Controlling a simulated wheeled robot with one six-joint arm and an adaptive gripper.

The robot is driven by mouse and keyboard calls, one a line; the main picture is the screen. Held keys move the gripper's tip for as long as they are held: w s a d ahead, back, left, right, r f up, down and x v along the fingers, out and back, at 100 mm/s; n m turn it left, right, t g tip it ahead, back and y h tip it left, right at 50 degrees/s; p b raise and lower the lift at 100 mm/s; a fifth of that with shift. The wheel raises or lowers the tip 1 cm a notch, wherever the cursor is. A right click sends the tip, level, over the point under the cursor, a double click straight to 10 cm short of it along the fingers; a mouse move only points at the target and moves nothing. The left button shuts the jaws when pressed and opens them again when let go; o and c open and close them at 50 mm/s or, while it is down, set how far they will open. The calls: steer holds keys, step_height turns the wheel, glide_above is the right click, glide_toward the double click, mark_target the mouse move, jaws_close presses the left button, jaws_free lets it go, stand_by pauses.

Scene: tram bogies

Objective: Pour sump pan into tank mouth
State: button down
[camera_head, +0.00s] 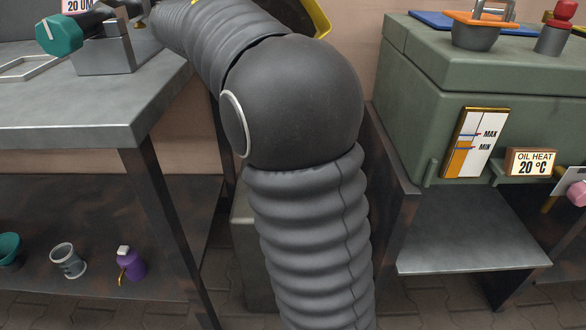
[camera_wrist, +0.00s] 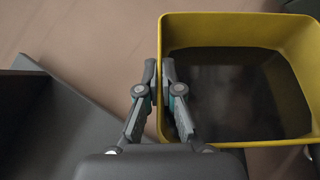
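A yellow pan, the sump pan (camera_wrist: 243,22), fills the right of the wrist view. Dark liquid or a dark floor shows inside it. My gripper (camera_wrist: 160,75) is shut on its left wall, with one finger outside and one inside. In the head view only a yellow edge of the pan (camera_head: 321,18) shows at the top; my arm hides the rest and the gripper. The green tank (camera_head: 415,75) stands at the right. On its top is an orange-rimmed grey funnel-like fitting (camera_head: 475,38); I cannot tell if this is the tank mouth.
A gauge with MAX and MIN marks (camera_head: 475,143) and an OIL HEAT 20 °C sign (camera_head: 531,163) are on the tank's front. A red-topped item (camera_head: 555,28) and a blue item (camera_head: 432,19) are on top. A metal workbench (camera_head: 130,105) stands at the left, with small containers below.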

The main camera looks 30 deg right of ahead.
steer(key=shift+s+a+r+m+h+b, duration=0.1)
steer(key=shift+s+r+m+h+b, duration=0.15)
steer(key=shift+s+b, duration=0.3)
steer(key=shift+s+a+r+m+h+b, duration=0.15)
steer(key=shift+s+m+b, duration=0.2)
steer(key=shift+b, duration=0.4)
steer(key=shift+s+a+f+m+g+h+b, duration=0.15)
steer(key=shift+s+m+g+h+b, duration=0.1)
steer(key=shift+s+b, duration=0.45)
steer(key=shift+s+a+f+m+g+h+b, duration=0.15)
steer(key=shift+s+m+b, duration=0.15)
steer(key=shift+b, duration=0.65)
steer(key=shift+s+a+m+b, duration=0.1)
steer(key=shift+s+m+b, duration=0.45)
steer(key=shift+s, duration=0.5)
steer(key=shift+s+a+r+m+g+h, duration=0.15)
steer(key=shift+s+m+g+h, duration=0.1)
steer(key=shift+s+m, duration=0.25)
steer(key=shift+s+a+m+g+h, duration=0.1)
steer(key=shift+s+m+g+h, duration=0.1)
steer(key=shift+s+m+h, duration=0.3)
steer(key=shift+s+a+r+m+g+h, duration=0.15)
steer(key=shift+s+m+g, duration=0.15)
steer(key=shift+s, duration=0.35)
